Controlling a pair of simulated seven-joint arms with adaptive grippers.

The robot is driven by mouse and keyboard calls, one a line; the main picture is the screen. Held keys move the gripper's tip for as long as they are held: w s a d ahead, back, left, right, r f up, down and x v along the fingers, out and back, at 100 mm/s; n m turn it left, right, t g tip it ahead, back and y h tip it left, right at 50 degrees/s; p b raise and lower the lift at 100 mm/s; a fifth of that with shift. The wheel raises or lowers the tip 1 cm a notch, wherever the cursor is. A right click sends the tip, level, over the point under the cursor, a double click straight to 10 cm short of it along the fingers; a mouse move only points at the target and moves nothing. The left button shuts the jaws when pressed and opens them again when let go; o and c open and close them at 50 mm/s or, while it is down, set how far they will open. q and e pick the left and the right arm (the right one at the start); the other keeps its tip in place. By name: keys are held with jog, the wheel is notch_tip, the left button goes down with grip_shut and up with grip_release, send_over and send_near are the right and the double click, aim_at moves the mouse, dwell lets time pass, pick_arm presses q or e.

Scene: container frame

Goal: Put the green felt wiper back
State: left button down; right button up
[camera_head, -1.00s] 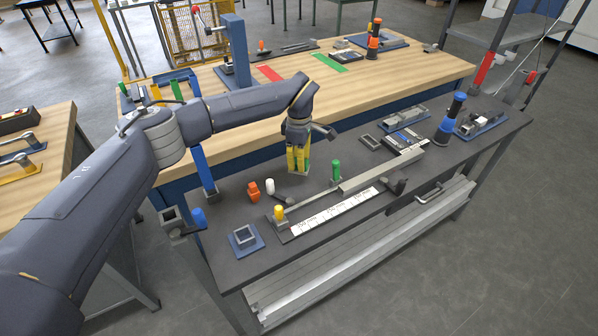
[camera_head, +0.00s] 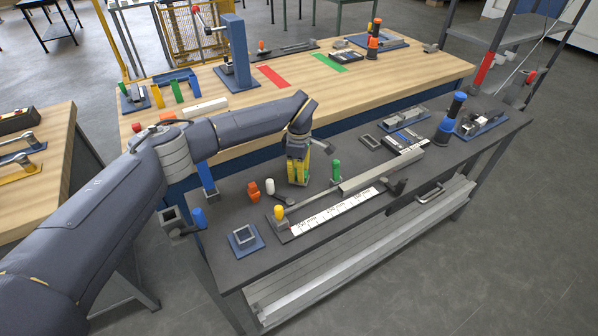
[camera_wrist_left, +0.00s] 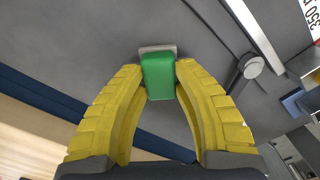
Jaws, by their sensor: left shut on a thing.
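My left gripper (camera_head: 298,172) has yellow fingers and is over the dark bench, pointing down. In the left wrist view its fingers are shut on the green felt wiper (camera_wrist_left: 158,76), a green block with a pale grey strip at its far end. The fingertips press on its two sides. In the head view the wiper is mostly hidden by the fingers, and I cannot tell whether it touches the bench top. My right gripper is not in view.
A green cylinder (camera_head: 336,171) stands right of the gripper; orange (camera_head: 253,189) and white (camera_head: 270,186) pieces stand to its left. A long metal bar (camera_head: 380,171) and white scale (camera_head: 336,211) lie in front. A blue square holder (camera_head: 245,239) is near the left edge.

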pick_arm(q)
jog(key=c, duration=1.1)
grip_release()
notch_tip(320, 180, up, 12)
jog(key=shift+r, duration=0.15)
